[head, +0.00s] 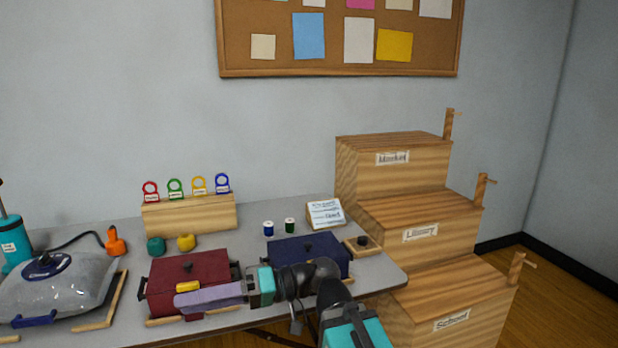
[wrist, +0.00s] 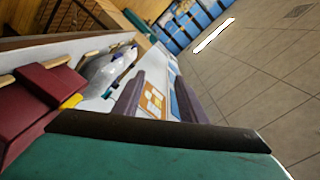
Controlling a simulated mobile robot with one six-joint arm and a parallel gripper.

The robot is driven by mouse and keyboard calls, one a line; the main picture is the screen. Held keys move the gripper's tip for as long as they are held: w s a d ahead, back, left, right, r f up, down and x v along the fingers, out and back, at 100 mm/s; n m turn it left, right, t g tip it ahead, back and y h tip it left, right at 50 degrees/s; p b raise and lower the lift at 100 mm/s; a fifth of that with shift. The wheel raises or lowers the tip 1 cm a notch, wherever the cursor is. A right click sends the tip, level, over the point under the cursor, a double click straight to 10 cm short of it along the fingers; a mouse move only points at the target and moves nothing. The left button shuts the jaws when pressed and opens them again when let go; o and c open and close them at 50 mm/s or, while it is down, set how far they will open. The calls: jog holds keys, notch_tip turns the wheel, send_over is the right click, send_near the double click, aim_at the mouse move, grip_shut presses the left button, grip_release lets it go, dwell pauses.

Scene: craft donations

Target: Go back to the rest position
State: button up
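My gripper (head: 182,301) is stretched out to the left, in front of the dark red box (head: 196,268) in the head view. Its purple fingers look like one there, the other being hidden. In the wrist view my gripper (wrist: 158,98) shows two purple fingers apart, with nothing between them. Parts of the red box (wrist: 50,90) show at the left of the wrist view, beside the fingers. A small yellow piece (head: 188,286) shows at the box's front, just above the finger.
The grey table (head: 285,212) holds a navy box (head: 320,252), a wooden rack (head: 190,216) with coloured ring tags, thread spools and a bagged bundle (head: 60,290). Stepped wooden bins (head: 390,165) labelled Market, Library and School stand at the right. Air above the table is clear.

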jog(key=w+d+f+m+t+h, duration=0.2)
jog(key=w+f+m, duration=0.1)
jog(key=f, duration=0.7)
jog(key=w+d+f+m+t+h, duration=0.1)
jog(key=w+d+f+m, duration=0.1)
jog(key=f, duration=0.8)
jog(key=s+d+f+m+h, duration=0.1)
jog(key=d+f+m+h, duration=0.3)
jog(key=f, duration=0.6)
jog(key=s+d+f+n+h, duration=0.1)
jog(key=s+d+f, duration=0.1)
jog(key=d+f, duration=0.6)
jog(key=s+d+f+m+h, duration=0.1)
jog(key=d+f+m+h, duration=0.2)
jog(key=f, duration=1)
jog(key=s+d+f+g+h, duration=0.2)
jog(key=s+d+f+h, duration=0.4)
jog(key=s+d+f, duration=1.3)
notch_tip(320, 180, up, 16)
jog(key=g+p, duration=0.1)
jog(key=p, duration=1.2)
jog(key=shift+w+f+p, duration=0.25)
jog(key=shift+w+p, duration=0.05)
jog(key=shift+w, duration=0.1)
jog(key=shift+a, duration=0.1)
